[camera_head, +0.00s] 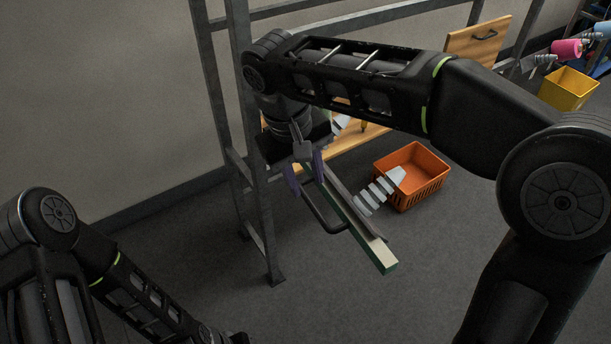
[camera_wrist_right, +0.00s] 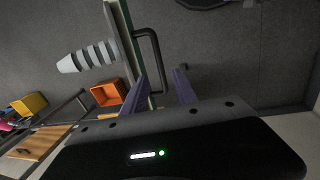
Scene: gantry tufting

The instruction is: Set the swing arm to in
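The swing arm (camera_head: 365,231) is a long pale beam with a green edge, reaching out from the grey metal frame toward the front. A dark U-shaped handle (camera_head: 325,221) is fixed along its side; the handle also shows in the right wrist view (camera_wrist_right: 156,50). A white and grey banded cone (camera_head: 379,190) sits beside the beam. My right gripper (camera_head: 305,172) has purple fingers at the handle's far end. In the right wrist view its fingers (camera_wrist_right: 159,92) are apart, with the handle's near end between them; contact cannot be told. My left arm shows at lower left, its gripper out of view.
An orange basket (camera_head: 433,187) stands on the floor behind the cone. Grey metal posts (camera_head: 262,220) rise left of the beam. A wooden panel (camera_head: 478,42) and a yellow bin (camera_head: 569,91) are at the back right. The floor in front is clear.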

